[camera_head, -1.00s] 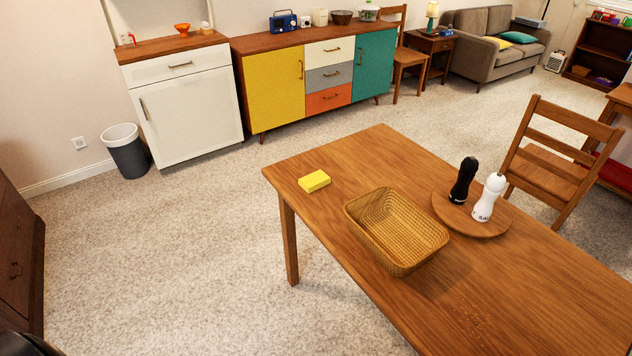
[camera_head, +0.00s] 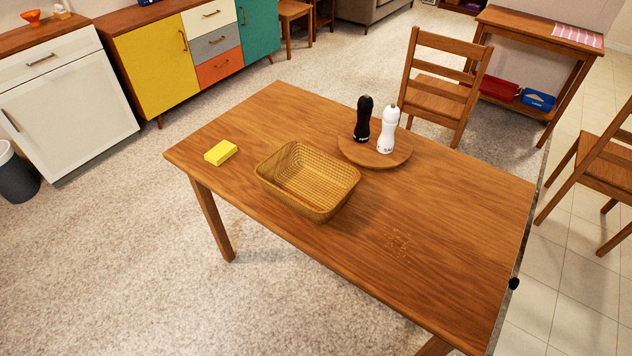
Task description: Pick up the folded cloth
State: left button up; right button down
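A pink and white striped cloth (camera_head: 578,35) lies flat on top of a wooden side table at the far upper right. It looks like the folded cloth, though its layers are too small to make out. A small yellow block (camera_head: 220,152), perhaps a sponge, lies on the left end of the near wooden table. Neither of my grippers shows in the head view.
The wooden table (camera_head: 440,215) fills the middle, with a wicker basket (camera_head: 307,180) and a round board (camera_head: 375,154) bearing black and white mills. Chairs (camera_head: 440,85) stand behind it and at right (camera_head: 595,170). Carpet at left (camera_head: 110,270) is clear.

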aim_at(220, 152)
jog(key=i+j+z, duration=0.15)
jog(key=j, duration=0.2)
jog(key=i+j+z, duration=0.15)
jog(key=j, duration=0.25)
jog(key=i+j+z, duration=0.15)
jog(key=j, duration=0.25)
jog(key=j+z, duration=0.15)
jog(key=j, duration=0.25)
jog(key=i, duration=0.05)
